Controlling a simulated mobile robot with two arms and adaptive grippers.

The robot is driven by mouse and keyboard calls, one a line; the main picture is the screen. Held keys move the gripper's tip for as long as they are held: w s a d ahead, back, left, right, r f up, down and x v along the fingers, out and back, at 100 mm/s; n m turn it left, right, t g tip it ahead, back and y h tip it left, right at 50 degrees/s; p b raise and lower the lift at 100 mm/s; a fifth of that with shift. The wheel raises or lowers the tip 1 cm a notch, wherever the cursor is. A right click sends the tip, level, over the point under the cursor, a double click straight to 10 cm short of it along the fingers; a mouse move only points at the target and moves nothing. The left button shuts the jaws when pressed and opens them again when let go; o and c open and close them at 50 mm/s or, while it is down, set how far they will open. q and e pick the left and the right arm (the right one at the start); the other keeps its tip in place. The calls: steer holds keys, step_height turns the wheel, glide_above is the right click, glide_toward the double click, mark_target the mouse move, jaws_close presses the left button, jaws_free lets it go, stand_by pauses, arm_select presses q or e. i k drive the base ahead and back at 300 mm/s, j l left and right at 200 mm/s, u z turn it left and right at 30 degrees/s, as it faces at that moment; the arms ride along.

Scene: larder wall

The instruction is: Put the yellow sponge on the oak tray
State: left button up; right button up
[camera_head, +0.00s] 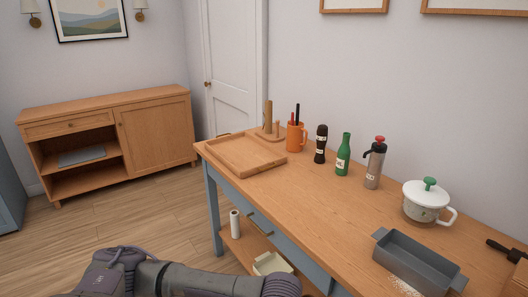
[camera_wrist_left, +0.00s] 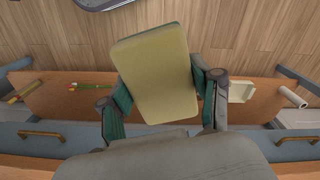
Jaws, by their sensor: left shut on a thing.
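The yellow sponge (camera_wrist_left: 158,72) fills the middle of the left wrist view, a flat pale-yellow block. My left gripper (camera_wrist_left: 160,88) is shut on it, with one finger against each side edge. The sponge and the gripper fingers cannot be made out in the head view, where only part of my arm shows along the bottom edge. The oak tray (camera_head: 246,154) lies on the far left end of the table top, shallow, rimmed and empty. My right gripper is in neither view.
On the wooden table (camera_head: 318,196), right of the tray, stand an orange mug (camera_head: 296,138), a dark mill (camera_head: 320,147), a green bottle (camera_head: 343,157), a grey bottle (camera_head: 375,167), a lidded pot (camera_head: 424,205) and a grey pan (camera_head: 415,265). A wooden stand (camera_head: 268,125) is behind the tray.

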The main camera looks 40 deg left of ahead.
mark_target(252, 160)
steer(key=i+j, duration=0.15)
steer(key=j, duration=0.25)
steer(key=i+j, duration=0.15)
steer(key=j, duration=0.2)
steer(key=i+j, duration=0.15)
steer(key=j, duration=0.25)
steer(key=i+j, duration=0.15)
steer(key=j, duration=0.25)
steer(key=i+j, duration=0.15)
steer(key=j, duration=0.2)
steer(key=i+j, duration=0.15)
steer(key=j, duration=0.25)
steer(key=i+j, duration=0.1)
steer(key=j, duration=0.3)
steer(key=i+j, duration=0.15)
steer(key=j, duration=0.25)
steer(key=u, duration=0.05)
